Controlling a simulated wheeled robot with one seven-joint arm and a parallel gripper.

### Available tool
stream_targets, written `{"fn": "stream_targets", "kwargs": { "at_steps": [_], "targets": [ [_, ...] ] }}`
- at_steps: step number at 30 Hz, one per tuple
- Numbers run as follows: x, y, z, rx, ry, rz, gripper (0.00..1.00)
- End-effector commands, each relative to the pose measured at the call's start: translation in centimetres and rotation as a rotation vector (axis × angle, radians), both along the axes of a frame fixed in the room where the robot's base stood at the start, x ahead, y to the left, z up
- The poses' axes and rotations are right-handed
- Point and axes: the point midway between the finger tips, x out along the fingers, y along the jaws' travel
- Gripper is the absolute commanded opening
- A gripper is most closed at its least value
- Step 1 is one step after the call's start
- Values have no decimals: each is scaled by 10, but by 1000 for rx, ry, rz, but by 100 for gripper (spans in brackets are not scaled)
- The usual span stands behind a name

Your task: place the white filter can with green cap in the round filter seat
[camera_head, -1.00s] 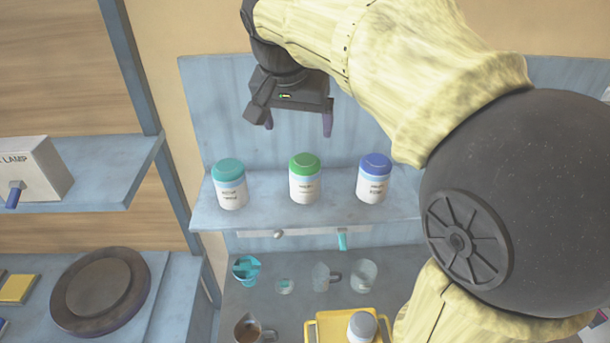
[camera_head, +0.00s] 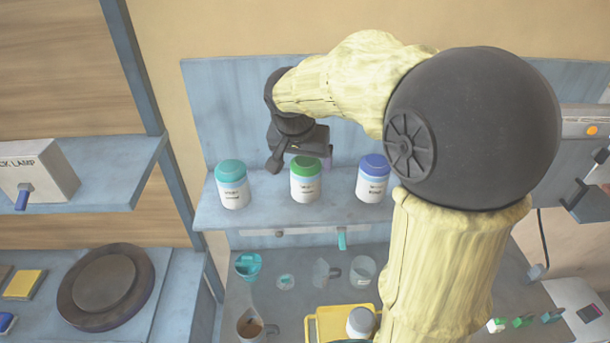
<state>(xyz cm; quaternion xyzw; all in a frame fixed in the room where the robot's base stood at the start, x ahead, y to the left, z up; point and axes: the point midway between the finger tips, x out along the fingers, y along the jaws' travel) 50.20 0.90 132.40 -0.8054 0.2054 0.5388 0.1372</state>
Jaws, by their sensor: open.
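The white filter can with the green cap (camera_head: 305,188) stands upright on the blue shelf, in the middle of a row of three cans. No part clearly identifiable as the round filter seat is in view. A dark round plate (camera_head: 105,284) lies on the left bench, but I cannot tell whether it is the seat.
A teal-capped can (camera_head: 233,190) stands left of the green-capped one, a blue-capped can (camera_head: 372,184) right. The blue shelf (camera_head: 265,216) has bare room in front. Cups and a yellow tray (camera_head: 330,322) are below. A lamp box (camera_head: 42,172) sits on the left shelf.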

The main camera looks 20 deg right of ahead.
Motion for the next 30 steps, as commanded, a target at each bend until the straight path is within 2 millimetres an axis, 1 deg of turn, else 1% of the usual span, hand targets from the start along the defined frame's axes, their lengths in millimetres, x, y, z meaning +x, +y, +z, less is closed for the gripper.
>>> {"fn": "stream_targets", "kwargs": {
  "at_steps": [5,8,11,16,19,30],
  "targets": [
    [1,-3,0,-1,0,-6,86],
    [4,-5,-5,0,4,-8,86],
    [10,-9,-15,1,5,-8,86],
    [19,-11,-37,0,5,-5,86],
    [21,-11,-45,1,3,-2,86],
    [22,-12,-46,0,0,-3,86]
  ]
}}
